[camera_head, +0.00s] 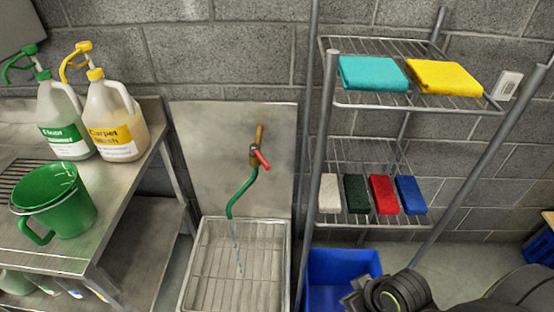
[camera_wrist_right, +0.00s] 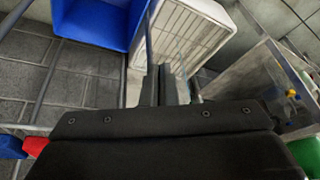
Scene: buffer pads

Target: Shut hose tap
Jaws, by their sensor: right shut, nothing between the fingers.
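The hose tap (camera_head: 255,150) is on the metal backsplash in the head view. It has a brass body and a red lever (camera_head: 262,159) slanting down to the right. A green hose (camera_head: 240,194) hangs from it, and a thin stream of water (camera_head: 236,248) runs from its end into the sink basin (camera_head: 203,278). My right gripper (camera_wrist_right: 165,84) is shut and empty in the wrist view, with the basin beyond it. In the head view my right arm is at the bottom right, below and right of the tap, well apart from it. My left gripper is in neither view.
A wire shelf (camera_head: 372,106) with cloths and sponges stands right of the tap; its post (camera_head: 325,150) is between tap and my arm. A blue bin (camera_head: 340,268) sits beneath. A steel counter (camera_head: 122,202) at left holds bottles (camera_head: 115,120) and a green bucket (camera_head: 62,200).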

